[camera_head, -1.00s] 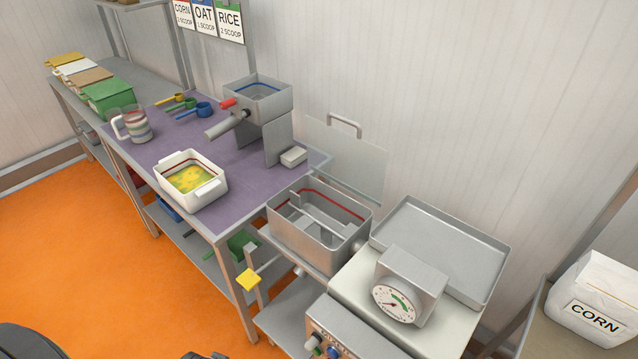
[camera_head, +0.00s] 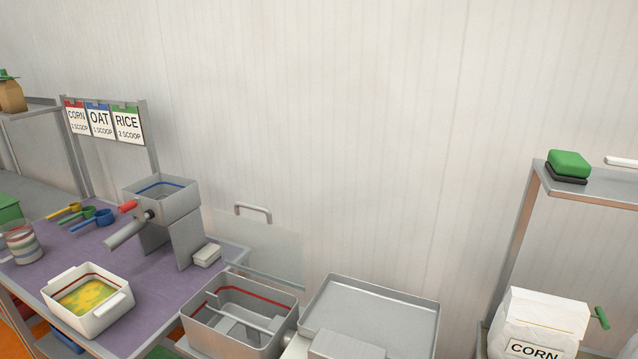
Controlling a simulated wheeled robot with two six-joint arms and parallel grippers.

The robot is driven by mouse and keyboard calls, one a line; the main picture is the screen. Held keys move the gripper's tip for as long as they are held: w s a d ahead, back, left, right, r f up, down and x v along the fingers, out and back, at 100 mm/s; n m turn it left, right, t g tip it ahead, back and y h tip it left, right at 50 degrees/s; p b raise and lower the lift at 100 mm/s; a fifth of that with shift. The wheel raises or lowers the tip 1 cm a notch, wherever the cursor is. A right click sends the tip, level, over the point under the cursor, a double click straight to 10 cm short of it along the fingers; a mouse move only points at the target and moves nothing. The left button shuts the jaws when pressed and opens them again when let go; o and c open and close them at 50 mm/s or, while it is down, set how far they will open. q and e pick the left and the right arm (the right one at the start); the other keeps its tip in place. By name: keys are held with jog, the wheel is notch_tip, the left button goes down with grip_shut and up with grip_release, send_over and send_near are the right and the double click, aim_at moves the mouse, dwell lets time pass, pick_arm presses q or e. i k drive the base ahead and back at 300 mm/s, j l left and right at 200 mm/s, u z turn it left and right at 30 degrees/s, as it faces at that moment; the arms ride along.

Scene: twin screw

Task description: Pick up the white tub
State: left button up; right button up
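The white tub (camera_head: 101,321) stands upright at the front of the purple-topped table in the lower left. It has two side handles, a red line inside its rim and a yellow-green filling. Nothing touches it from above. Neither of my grippers shows in the head view.
A grey hopper with a red-ended crank (camera_head: 161,197) stands behind the tub on the purple table (camera_head: 150,284). A steel mixer bin (camera_head: 241,314), a flat steel tray (camera_head: 380,306) and a corn bag (camera_head: 538,322) stand to the right.

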aim_at(89, 298)
jog(key=u, duration=1.5)
jog(key=i+j, duration=0.1)
jog(key=j, duration=0.25)
jog(key=z, duration=0.05)
